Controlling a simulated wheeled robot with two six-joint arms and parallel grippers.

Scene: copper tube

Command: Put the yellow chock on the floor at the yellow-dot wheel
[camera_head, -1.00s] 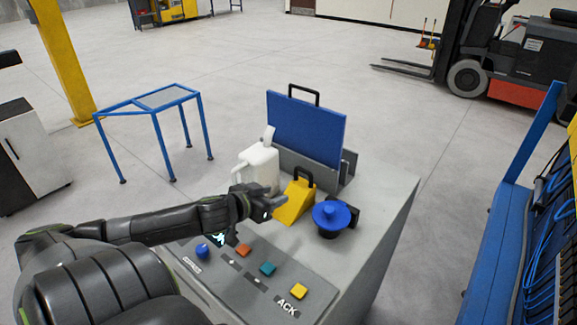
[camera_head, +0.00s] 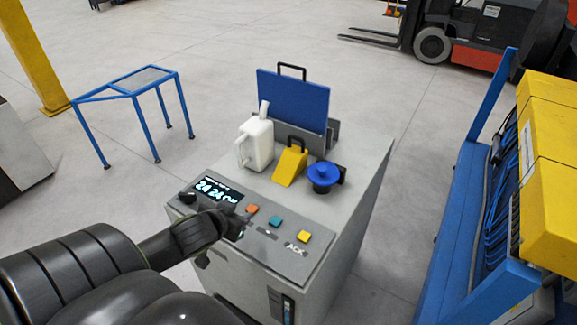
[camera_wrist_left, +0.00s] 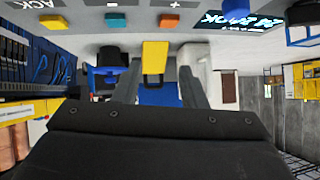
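The yellow chock (camera_head: 290,167), a wedge with a black handle, stands on top of the grey console (camera_head: 362,150). It also shows in the left wrist view (camera_wrist_left: 155,57), beyond and between the fingers. My left gripper (camera_head: 238,232) is at the console's front panel, apart from the chock. In the left wrist view its two grey fingers (camera_wrist_left: 160,88) are spread with nothing held between them. A forklift (camera_head: 470,32) stands at the back right with a dark wheel (camera_head: 432,45); no yellow dot can be made out on it. My right gripper is out of view.
Beside the chock are a white jug (camera_head: 257,146), a blue-topped knob (camera_head: 323,175) and an upright blue panel (camera_head: 293,98). Colored buttons and a display line the console's front. A blue frame table (camera_head: 138,82) stands left; a blue rack (camera_head: 455,210) stands right. Floor between is open.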

